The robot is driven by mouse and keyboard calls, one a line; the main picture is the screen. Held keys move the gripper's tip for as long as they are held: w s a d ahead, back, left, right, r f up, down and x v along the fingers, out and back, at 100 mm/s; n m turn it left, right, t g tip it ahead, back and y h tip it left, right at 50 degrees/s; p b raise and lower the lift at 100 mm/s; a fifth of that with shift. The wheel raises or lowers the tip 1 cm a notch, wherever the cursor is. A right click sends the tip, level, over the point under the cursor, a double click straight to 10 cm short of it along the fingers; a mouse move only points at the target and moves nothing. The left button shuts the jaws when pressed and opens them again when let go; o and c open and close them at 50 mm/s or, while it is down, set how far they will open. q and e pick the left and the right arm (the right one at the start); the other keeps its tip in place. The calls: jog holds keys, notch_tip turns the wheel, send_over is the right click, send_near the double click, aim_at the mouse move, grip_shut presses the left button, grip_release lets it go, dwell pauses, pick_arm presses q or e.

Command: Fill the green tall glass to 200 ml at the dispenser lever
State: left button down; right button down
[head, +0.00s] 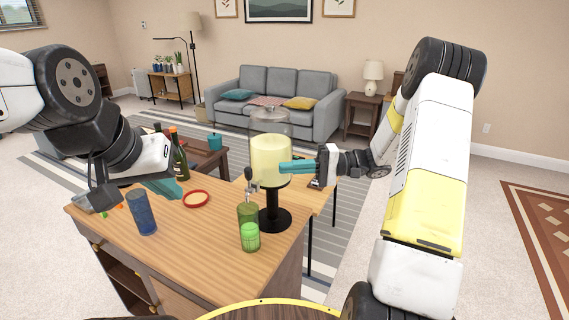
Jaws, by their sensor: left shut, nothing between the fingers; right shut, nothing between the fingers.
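The green tall glass (247,213) stands upright on the wooden counter, beneath the tap of the dispenser. Its lower part looks brighter green, as if holding liquid; I cannot read a level mark. The dispenser (270,155) has a clear tank of pale yellow liquid on a black stand. Its lever (251,183) is on the tap at the tank's lower left, just above the glass. My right gripper (290,166) is shut and empty, its teal fingers at the tank's right side, overlapping its edge in view. My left gripper (168,189) is shut and empty over the counter's left part.
A blue glass (142,213) stands at the counter's left. A red-rimmed round item (196,199) lies behind it. Dark bottles (180,157) stand behind my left gripper. The counter (195,245) is bare between the two glasses.

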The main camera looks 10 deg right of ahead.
aim_at(249, 180)
jog(key=a, duration=0.6)
jog(key=shift+a, duration=0.4)
jog(key=shift+s+a+r+n+h, duration=0.15)
jog(key=shift+s+r+n+h, duration=0.1)
jog(key=shift+n+h, duration=0.2)
jog(key=s+n+h, duration=0.1)
jog(key=s+a+n+h, duration=0.1)
jog(key=n, duration=0.1)
jog(key=s+a+n+t+h, duration=0.1)
jog(key=shift+s+r, duration=0.1)
jog(key=shift+r, duration=0.15)
dwell(0.4)
jog(key=shift+s+a, duration=0.1)
jog(key=shift+a, duration=0.05)
dwell(0.8)
